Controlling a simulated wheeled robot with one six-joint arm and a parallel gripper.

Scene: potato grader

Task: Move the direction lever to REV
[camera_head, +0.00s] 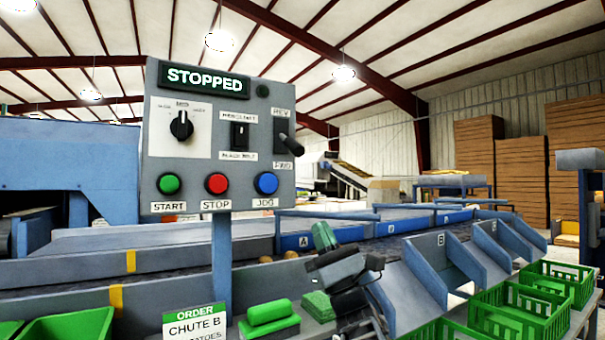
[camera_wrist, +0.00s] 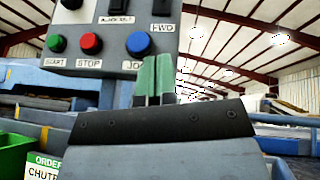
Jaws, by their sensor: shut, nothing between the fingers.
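The direction lever (camera_head: 290,145) is a black handle on the right side of the grey control panel (camera_head: 200,100). REV is marked above its slot and FWD below. The handle slants down and right toward the FWD label (camera_head: 283,166). In the wrist view the FWD label (camera_wrist: 163,27) is at the top, with the dark base of the lever slot (camera_wrist: 162,8) cut off above it. My gripper (camera_head: 324,236) has green fingers and is below and right of the panel, apart from the lever. In the wrist view its fingers (camera_wrist: 155,78) are together and empty, below the blue JOG button.
The panel display reads STOPPED (camera_head: 205,80). START (camera_head: 168,184), STOP (camera_head: 217,183) and JOG (camera_head: 266,183) buttons sit low on the panel, with a selector knob (camera_head: 182,125) and a black switch (camera_head: 239,135) above. Conveyors, chutes and green crates (camera_head: 520,310) lie below and right.

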